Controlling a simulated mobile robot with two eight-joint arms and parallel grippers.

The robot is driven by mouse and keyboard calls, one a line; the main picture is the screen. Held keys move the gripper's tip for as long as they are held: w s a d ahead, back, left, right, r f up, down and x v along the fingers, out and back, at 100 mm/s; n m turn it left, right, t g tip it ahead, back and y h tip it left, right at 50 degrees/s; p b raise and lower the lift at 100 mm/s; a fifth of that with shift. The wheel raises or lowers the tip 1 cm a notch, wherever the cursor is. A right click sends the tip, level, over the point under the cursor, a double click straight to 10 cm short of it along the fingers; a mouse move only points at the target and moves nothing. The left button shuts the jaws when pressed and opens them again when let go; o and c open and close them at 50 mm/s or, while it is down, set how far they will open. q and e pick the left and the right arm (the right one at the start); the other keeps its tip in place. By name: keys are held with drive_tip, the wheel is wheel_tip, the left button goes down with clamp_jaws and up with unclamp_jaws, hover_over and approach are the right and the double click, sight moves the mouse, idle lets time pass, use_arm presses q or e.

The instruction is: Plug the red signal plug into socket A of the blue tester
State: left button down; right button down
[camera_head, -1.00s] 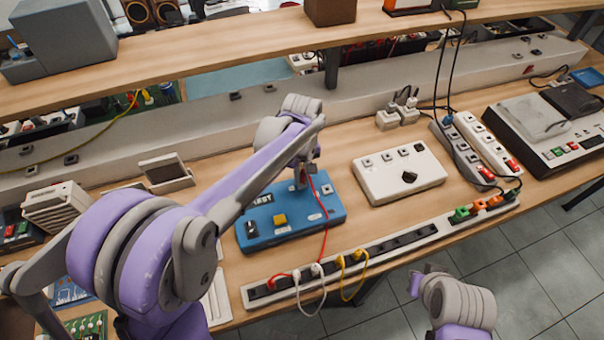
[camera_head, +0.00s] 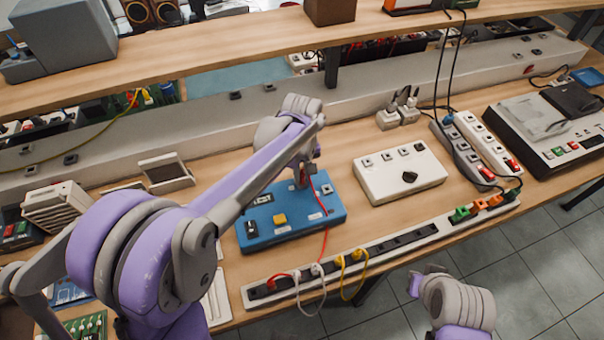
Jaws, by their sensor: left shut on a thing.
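The blue tester (camera_head: 290,229) lies on the bench with a yellow button, a dark knob and small sockets on its top. My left gripper (camera_head: 302,183) is over the tester's back edge, pointing down, shut on the red signal plug (camera_head: 304,174). Only a little red of the plug shows between the fingers. Its red cable (camera_head: 326,214) runs down across the tester to the front strip. My arm hides part of the tester's back, and I cannot tell whether the plug touches a socket. My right gripper (camera_head: 421,283) is off the bench's front edge, its jaws unclear.
A white box with a black knob (camera_head: 399,173) stands right of the tester. A long socket strip (camera_head: 385,247) with white, yellow and red leads runs along the front edge. Power strips (camera_head: 478,142) stand further right. A shelf (camera_head: 220,52) crosses behind.

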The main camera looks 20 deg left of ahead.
use_arm(q)
drive_tip(key=shift+f, duration=0.1)
use_arm(e)
drive_tip(key=shift+f, duration=0.1)
idle(0.5)
use_arm(q)
drive_tip(key=c, duration=0.7)
unclamp_jaws()
wheel_tip(320, 180, up, 16)
drive_tip(key=p, duration=0.3)
use_arm(e)
drive_tip(key=shift+w+r, duration=0.3)
drive_tip(key=shift+r, duration=0.45)
drive_tip(key=shift+w+r, duration=0.35)
drive_tip(key=shift+r, duration=0.4)
drive_tip(key=shift+w+r, duration=0.3)
drive_tip(key=shift+r, duration=0.45)
